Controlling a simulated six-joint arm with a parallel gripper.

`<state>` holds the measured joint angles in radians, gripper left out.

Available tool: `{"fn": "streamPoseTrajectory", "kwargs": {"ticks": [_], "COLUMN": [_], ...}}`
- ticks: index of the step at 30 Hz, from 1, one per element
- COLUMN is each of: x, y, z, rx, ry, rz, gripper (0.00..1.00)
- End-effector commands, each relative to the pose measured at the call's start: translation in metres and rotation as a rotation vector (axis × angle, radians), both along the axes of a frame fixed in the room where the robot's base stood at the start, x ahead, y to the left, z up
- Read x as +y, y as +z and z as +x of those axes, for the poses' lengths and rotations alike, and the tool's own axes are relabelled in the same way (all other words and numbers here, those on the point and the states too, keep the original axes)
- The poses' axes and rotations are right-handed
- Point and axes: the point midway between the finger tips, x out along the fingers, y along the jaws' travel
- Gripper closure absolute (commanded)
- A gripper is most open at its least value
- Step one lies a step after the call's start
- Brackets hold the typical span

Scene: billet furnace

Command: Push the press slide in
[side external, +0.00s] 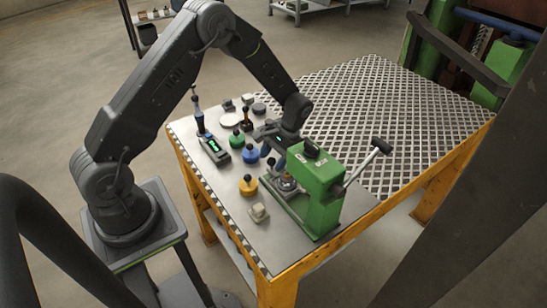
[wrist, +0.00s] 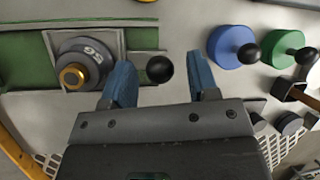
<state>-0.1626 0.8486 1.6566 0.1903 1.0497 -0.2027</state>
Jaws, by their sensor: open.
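The green press (side external: 319,190) stands at the table's front edge. Its slide (wrist: 108,45) shows in the wrist view as a plate on the green base, carrying a grey ring-shaped die (wrist: 82,64) with a brass-coloured centre. A black ball knob (wrist: 159,69), apparently the slide's, is at the slide's outer end. My gripper (wrist: 160,78) is open, with blue fingers on either side of the knob in the picture. The knob is nearer the left finger; I cannot tell contact or height. In the side view my gripper (side external: 270,150) is low beside the press, partly hidden.
Knobbed pucks stand close by: blue (side external: 250,155), green (side external: 237,141) and yellow (side external: 248,188). A small pale block (side external: 259,212) lies near the front edge. The press lever (side external: 362,165) sticks out right. The grid-topped table part (side external: 390,110) is clear.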

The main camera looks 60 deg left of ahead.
Motion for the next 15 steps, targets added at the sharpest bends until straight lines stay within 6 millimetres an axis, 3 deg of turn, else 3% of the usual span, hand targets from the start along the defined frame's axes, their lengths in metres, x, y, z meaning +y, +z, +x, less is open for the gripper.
{"fn": "streamPoseTrajectory", "kwargs": {"ticks": [2, 15], "x": [0.0000, -0.0001], "y": [0.0002, 0.0006], "z": [0.0001, 0.0004], "rx": [0.000, -0.001], "ry": [0.000, 0.000], "rz": [0.000, 0.000], "gripper": [0.48, 0.90]}}
